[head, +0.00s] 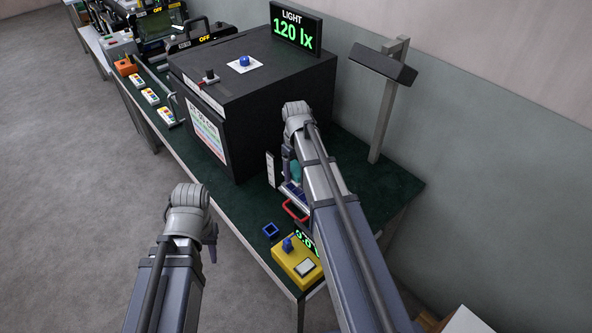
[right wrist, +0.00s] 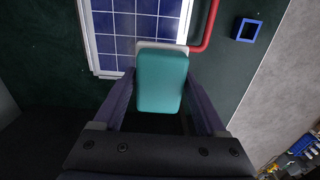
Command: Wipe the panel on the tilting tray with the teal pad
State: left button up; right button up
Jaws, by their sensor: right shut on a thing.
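My right gripper (right wrist: 160,95) is shut on the teal pad (right wrist: 162,80) in the right wrist view. The pad overlaps the lower right edge of the panel (right wrist: 115,25), a dark blue gridded face in a white frame. I cannot tell whether the pad touches it. In the head view my right arm covers most of the pad (head: 296,170) and much of the panel (head: 290,190). A red handle (right wrist: 210,25) is beside the panel. The tray's tilt is not clear.
A large black box (head: 245,85) with a light readout (head: 296,32) of 120 lx stands behind. A grey post (head: 388,115) with a dark head is at right. A yellow box (head: 297,265) with a blue knob and a small blue square frame (head: 270,230) are near the bench front.

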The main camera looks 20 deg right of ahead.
aim_at(296, 169)
jog(key=shift+r, duration=0.35)
notch_tip(296, 169, up, 3)
jog(key=p, duration=0.3)
jog(key=shift+f, duration=0.1)
jog(key=shift+s+f, duration=0.1)
jog(key=shift+s, duration=0.05)
dwell(0.6)
